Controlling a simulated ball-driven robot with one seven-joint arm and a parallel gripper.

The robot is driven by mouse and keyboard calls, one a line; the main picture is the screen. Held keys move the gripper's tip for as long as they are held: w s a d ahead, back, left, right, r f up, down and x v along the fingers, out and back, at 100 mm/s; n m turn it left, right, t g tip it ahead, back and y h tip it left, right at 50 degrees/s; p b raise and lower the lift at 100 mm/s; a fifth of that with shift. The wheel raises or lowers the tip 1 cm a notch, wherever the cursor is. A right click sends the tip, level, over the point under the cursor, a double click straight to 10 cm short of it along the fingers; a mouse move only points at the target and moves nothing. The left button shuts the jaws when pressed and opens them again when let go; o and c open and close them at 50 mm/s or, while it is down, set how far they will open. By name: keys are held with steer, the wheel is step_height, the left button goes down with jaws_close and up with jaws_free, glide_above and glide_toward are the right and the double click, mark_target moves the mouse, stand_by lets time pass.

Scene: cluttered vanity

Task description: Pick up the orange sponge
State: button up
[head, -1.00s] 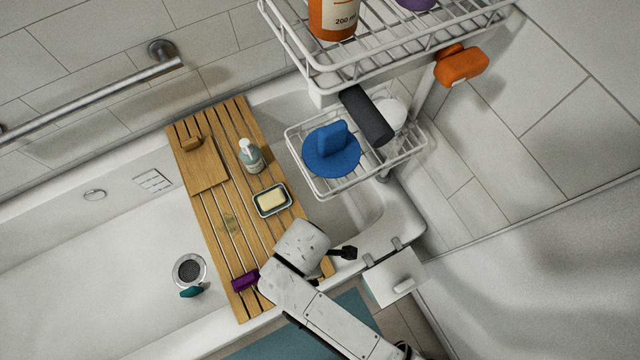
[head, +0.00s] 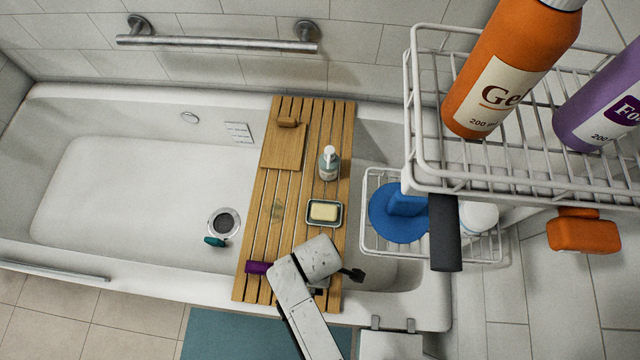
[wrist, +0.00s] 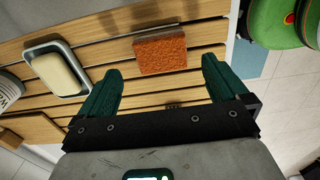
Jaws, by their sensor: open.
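An orange sponge (wrist: 160,53), a rough-textured block with a darker top edge, lies on the wooden slatted bath tray (wrist: 205,37) in the wrist view. My gripper (wrist: 162,68) is open, its two green fingers spread wide. I cannot tell the fingertips' height above the tray. In the head view my arm's white end covers the near part of the tray (head: 270,225), and the sponge and fingers cannot be made out there.
A soap dish (head: 310,221) with yellow soap (head: 325,211) and a pump bottle (head: 329,165) stand on the tray. A purple item (head: 257,267) lies left of my arm. A wire basket (head: 372,240) holds a blue object (head: 400,215); a rack (head: 425,180) with bottles overhangs the right.

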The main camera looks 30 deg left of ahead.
steer(key=f, duration=0.4)
steer(key=shift+s+a+f, duration=0.15)
steer(key=shift+s+f, duration=0.05)
steer(key=shift+f, duration=0.2)
steer(key=c, duration=1.1)
steer(key=shift+r, duration=0.15)
